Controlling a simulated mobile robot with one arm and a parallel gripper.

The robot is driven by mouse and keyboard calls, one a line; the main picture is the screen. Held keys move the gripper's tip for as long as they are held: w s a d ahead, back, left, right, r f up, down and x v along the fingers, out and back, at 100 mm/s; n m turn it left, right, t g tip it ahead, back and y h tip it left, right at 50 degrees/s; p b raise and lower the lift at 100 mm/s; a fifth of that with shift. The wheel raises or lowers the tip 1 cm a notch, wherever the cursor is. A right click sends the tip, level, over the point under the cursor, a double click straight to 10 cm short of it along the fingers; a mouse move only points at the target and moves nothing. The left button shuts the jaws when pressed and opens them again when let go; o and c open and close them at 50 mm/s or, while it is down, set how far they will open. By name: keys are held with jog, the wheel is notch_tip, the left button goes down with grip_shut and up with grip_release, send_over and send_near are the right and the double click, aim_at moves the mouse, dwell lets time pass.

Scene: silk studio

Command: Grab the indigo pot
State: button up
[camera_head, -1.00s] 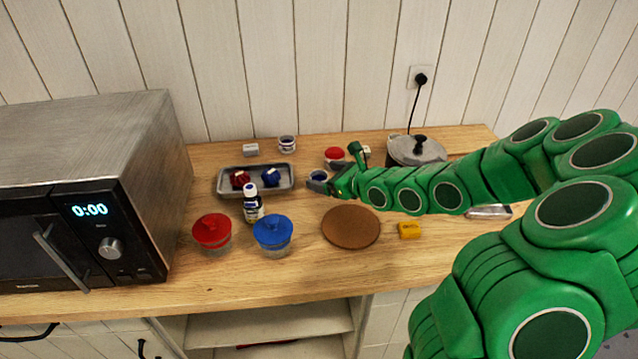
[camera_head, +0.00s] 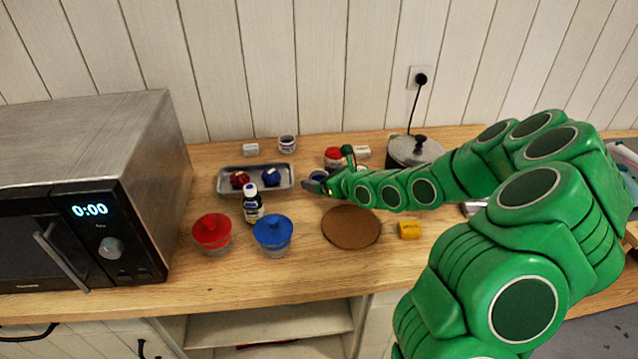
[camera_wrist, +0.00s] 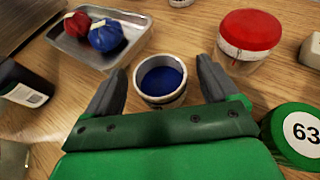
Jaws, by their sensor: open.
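The indigo pot is a small pale jar with dark blue contents (camera_wrist: 162,80), open at the top and upright on the wooden counter. In the wrist view it stands between the two fingers of my gripper (camera_wrist: 160,70), which is open, with a gap visible on each side near the tips. In the head view my gripper (camera_head: 313,186) is low over the counter beside the pot (camera_head: 318,175), which it partly hides. The lower part of the pot is hidden in the wrist view by its rim and my gripper.
A metal tray (camera_head: 228,186) with a red and a blue bundle lies left. A dark bottle (camera_head: 253,207), red-lidded jar (camera_head: 333,157) and silver pot (camera_head: 405,153) stand near.

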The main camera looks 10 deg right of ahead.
jog(key=shift+x, duration=1.35)
jog(key=shift+r, duration=0.1)
jog(key=c, duration=1.1)
